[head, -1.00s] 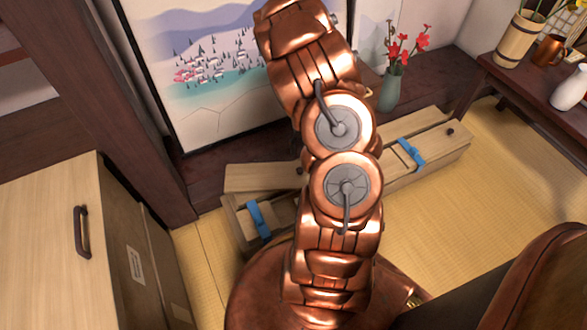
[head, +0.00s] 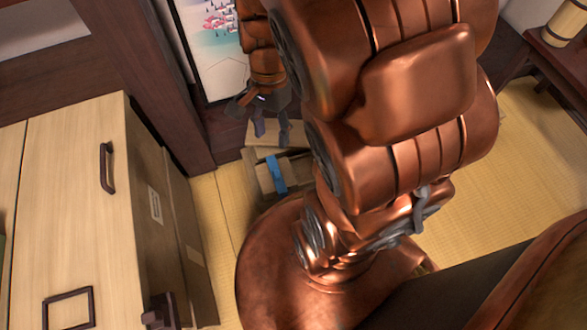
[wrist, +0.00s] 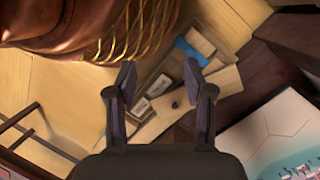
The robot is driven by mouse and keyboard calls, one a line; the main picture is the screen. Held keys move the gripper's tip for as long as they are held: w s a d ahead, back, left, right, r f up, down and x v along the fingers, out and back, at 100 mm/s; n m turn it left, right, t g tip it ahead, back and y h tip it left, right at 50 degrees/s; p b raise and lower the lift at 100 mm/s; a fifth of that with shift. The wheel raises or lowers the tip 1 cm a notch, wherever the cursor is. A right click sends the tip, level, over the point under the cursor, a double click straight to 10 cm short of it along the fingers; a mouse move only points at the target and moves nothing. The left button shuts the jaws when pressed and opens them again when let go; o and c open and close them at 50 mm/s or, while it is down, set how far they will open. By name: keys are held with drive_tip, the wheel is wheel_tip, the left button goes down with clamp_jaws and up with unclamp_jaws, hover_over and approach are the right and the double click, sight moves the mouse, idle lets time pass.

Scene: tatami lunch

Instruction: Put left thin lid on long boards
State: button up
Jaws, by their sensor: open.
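The left thin lid (wrist: 222,82) is a pale flat board with a small dark knob (wrist: 177,103). It lies skewed along the edge of a long wooden box in the wrist view, and its near end also shows in the head view (head: 258,153). The box has a blue strap (head: 276,174), which also shows in the wrist view (wrist: 192,52). Pale label-like pieces (wrist: 160,86) show inside the box; I cannot tell which parts are the long boards. My gripper (head: 271,130) is open and empty above the lid, with the knob between its fingers in the wrist view (wrist: 161,80).
A wooden cabinet (head: 70,190) with dark handles stands at the left. A painted panel (head: 205,45) leans behind the box. Tatami floor (head: 505,190) is clear at the right. My arm hides the box's right part in the head view.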

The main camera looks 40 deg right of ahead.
drive_tip(key=s+a+r+n+h, duration=0.1)
drive_tip(key=s+a+r+n, duration=0.1)
drive_tip(key=s+n, duration=0.4)
drive_tip(key=s+a+r+n+g, duration=0.1)
drive_tip(key=s+a+r+n, duration=0.1)
drive_tip(key=s+n, duration=0.4)
drive_tip(key=shift+s+r+n+g+h, duration=0.2)
drive_tip(key=shift+r+n+g+h, duration=0.15)
drive_tip(key=shift+n, duration=0.85)
wheel_tip(320, 180, up, 38)
drive_tip(key=w+t+p, duration=0.1)
drive_tip(key=t+p, duration=0.1)
drive_tip(key=p, duration=3.4)
drive_tip(key=shift+w+d, duration=0.15)
drive_tip(key=shift+w, duration=0.2)
